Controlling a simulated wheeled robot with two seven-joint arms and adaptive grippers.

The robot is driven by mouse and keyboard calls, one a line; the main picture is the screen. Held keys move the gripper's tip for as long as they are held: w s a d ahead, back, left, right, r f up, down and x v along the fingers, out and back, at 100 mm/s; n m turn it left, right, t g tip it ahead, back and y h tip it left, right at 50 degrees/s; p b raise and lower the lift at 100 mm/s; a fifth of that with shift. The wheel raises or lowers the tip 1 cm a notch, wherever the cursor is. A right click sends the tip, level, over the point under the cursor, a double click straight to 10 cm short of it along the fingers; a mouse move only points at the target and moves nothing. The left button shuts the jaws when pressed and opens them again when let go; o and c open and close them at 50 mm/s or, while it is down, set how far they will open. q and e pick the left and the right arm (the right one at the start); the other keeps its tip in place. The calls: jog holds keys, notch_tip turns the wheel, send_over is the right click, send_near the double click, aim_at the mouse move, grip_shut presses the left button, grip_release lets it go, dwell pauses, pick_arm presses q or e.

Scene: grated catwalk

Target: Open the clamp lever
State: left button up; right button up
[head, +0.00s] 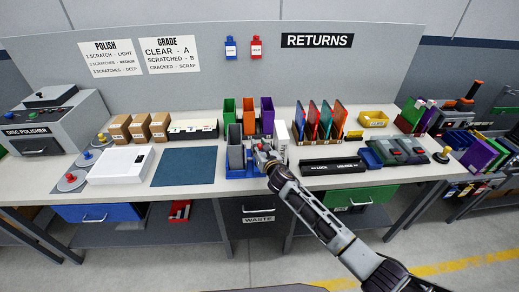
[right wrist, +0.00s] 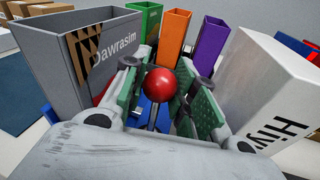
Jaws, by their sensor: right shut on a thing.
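The clamp lever shows in the right wrist view as a red ball knob (right wrist: 160,84) on a thin metal rod. My right gripper (right wrist: 160,100) has its green-padded fingers on both sides of the knob and rod and is shut on the lever. In the head view my right gripper (head: 264,157) reaches in from the lower right over a blue base (head: 240,173) on the bench; it hides most of the lever there. A grey box (head: 236,148) stands left of the gripper and a white box (head: 281,136) right of it. My left gripper is out of view.
Green (head: 229,108), orange (head: 249,106) and purple (head: 267,107) bins stand just behind. A blue mat (head: 186,167) lies to the left. A black tray (head: 332,165) and a rack of coloured cases (head: 318,122) are to the right.

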jog(key=shift+w+d+f, duration=0.1)
jog(key=shift+w+f, duration=0.05)
jog(key=shift+w, duration=1.8)
jog(key=o, duration=1.1)
jog(key=shift+f, duration=0.15)
jog(key=shift+c, duration=0.2)
jog(key=shift+s+f, duration=0.1)
jog(key=shift+s, duration=0.1)
jog(key=shift+s, duration=0.1)
